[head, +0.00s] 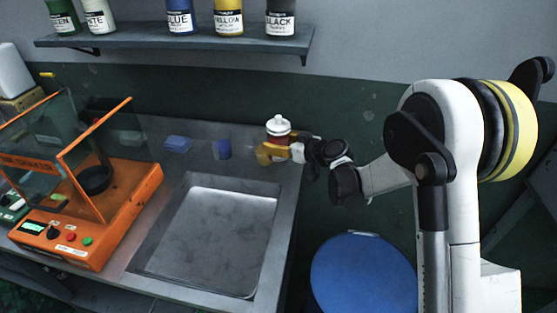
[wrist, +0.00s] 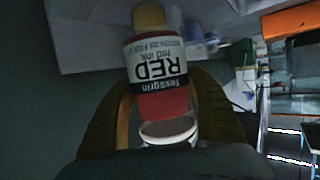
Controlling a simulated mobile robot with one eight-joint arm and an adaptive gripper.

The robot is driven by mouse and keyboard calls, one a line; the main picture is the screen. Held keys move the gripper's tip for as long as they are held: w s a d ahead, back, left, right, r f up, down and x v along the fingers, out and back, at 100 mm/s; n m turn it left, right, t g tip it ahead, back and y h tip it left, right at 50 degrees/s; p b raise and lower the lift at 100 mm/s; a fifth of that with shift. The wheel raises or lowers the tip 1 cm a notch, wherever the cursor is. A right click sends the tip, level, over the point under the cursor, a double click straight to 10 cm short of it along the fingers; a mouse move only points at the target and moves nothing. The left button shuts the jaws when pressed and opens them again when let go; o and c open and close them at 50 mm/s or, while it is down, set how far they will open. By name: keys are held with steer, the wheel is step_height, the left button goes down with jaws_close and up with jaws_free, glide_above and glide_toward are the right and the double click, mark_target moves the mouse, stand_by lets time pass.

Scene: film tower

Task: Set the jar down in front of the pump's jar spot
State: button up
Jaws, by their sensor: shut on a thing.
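The jar (head: 278,126) has a white top and a red body, and my gripper holds it over the back right corner of the counter. In the wrist view the jar (wrist: 160,100) fills the middle and its label reads RED, red ink, upside down in that picture. My gripper (head: 272,152) has tan-yellow fingers closed on the jar's sides; it also shows in the wrist view (wrist: 165,112). I cannot tell whether the jar's base touches the counter. I cannot make out the pump or its jar spot with certainty.
An orange shaker machine (head: 128,210) with clear panels stands at the left. A grey tray (head: 270,228) is set in the counter's middle. A shelf (head: 180,40) of ink bottles hangs above.

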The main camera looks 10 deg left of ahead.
steer(key=shift+w+f+b, duration=0.3)
steer(key=shift+f, duration=0.25)
steer(key=shift+f+b, duration=0.35)
steer(key=shift+f, duration=0.5)
steer(key=shift+w+d+f+b, duration=0.1)
steer(key=shift+f+b, duration=1.25)
steer(key=shift+f, duration=0.9)
steer(key=o, duration=1.5)
steer(key=shift+r, duration=0.1)
